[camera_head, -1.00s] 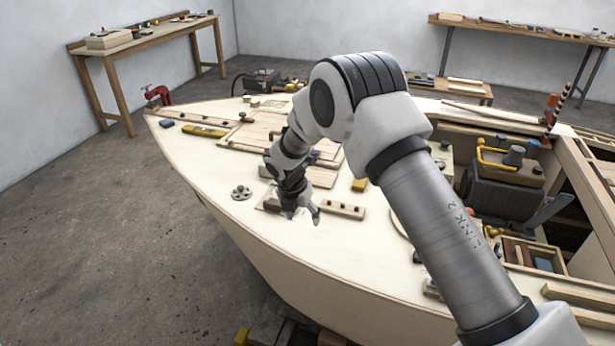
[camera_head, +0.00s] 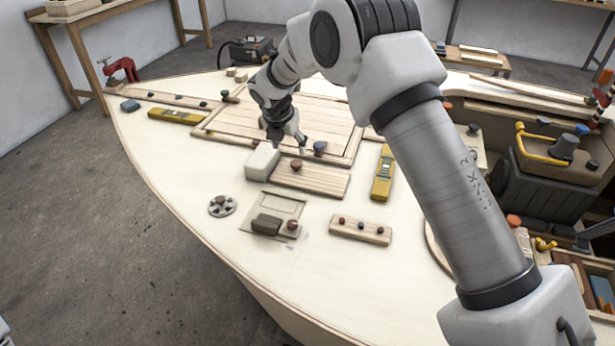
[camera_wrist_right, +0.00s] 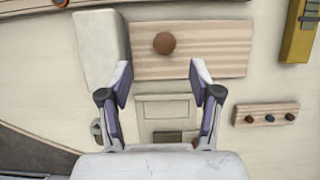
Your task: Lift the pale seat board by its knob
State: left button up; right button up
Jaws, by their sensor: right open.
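The pale striped board (camera_head: 322,182) with one round brown knob (camera_head: 296,164) lies flat on the plywood deck. In the right wrist view the board (camera_wrist_right: 218,55) lies ahead of the fingers, with the knob (camera_wrist_right: 164,42) between their lines but beyond the tips. My right gripper (camera_head: 289,146) is open and empty, pointing down just behind the knob in the head view. In the right wrist view its two fingers (camera_wrist_right: 161,80) are spread apart, and nothing is between them. My left gripper is not in view.
A white block (camera_head: 262,161) sits at the board's left end. A yellow level (camera_head: 383,173) lies to its right. A planked panel with a blue knob (camera_head: 320,147) lies behind. A knobbed strip (camera_head: 360,230) and a dark block (camera_head: 266,224) are in front.

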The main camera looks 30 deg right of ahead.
aim_at(296, 163)
jog(key=shift+x, duration=0.85)
jog(key=x, duration=0.6)
jog(key=shift+s+d+f, duration=0.1)
jog(key=shift+s+f, duration=0.1)
jog(key=shift+s, duration=0.15)
jog(key=shift+w+d+f, duration=0.15)
jog(key=shift+w+f, duration=0.05)
jog(key=shift+f, duration=0.25)
jog(key=shift+s+r, duration=0.1)
jog(key=shift+r, duration=0.05)
grip_shut()
